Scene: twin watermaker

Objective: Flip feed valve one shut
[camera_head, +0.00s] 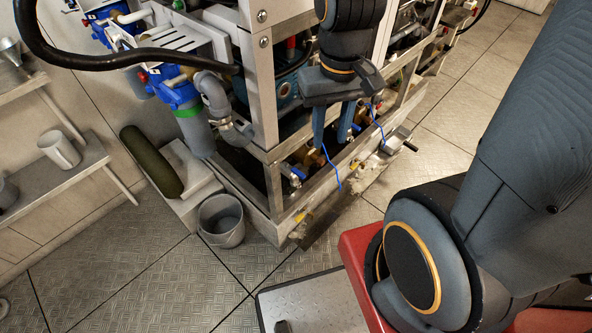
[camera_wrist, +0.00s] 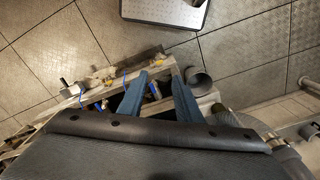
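Two small brass valves with blue handles sit low inside the frame of the watermaker (camera_head: 262,95) in the head view. One valve (camera_head: 296,172) is at the near corner, left of my gripper; the other (camera_head: 370,113) is to its right. I cannot tell which is feed valve one. My gripper (camera_head: 333,142) points down over the frame's lower rail with its two blue fingers apart and nothing seen between them. In the wrist view my gripper (camera_wrist: 160,76) is also open. A blue handle (camera_wrist: 155,90) shows between the fingers there, and another (camera_wrist: 98,105) to the left.
A grey bucket (camera_head: 222,220) stands on the floor by the frame's corner. A dark green cylinder (camera_head: 151,162) lies on a pale block beside it. Thin blue lines (camera_head: 331,168) hang over the lower rail. A shelf (camera_head: 75,165) stands at left. Tiled floor at front left is clear.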

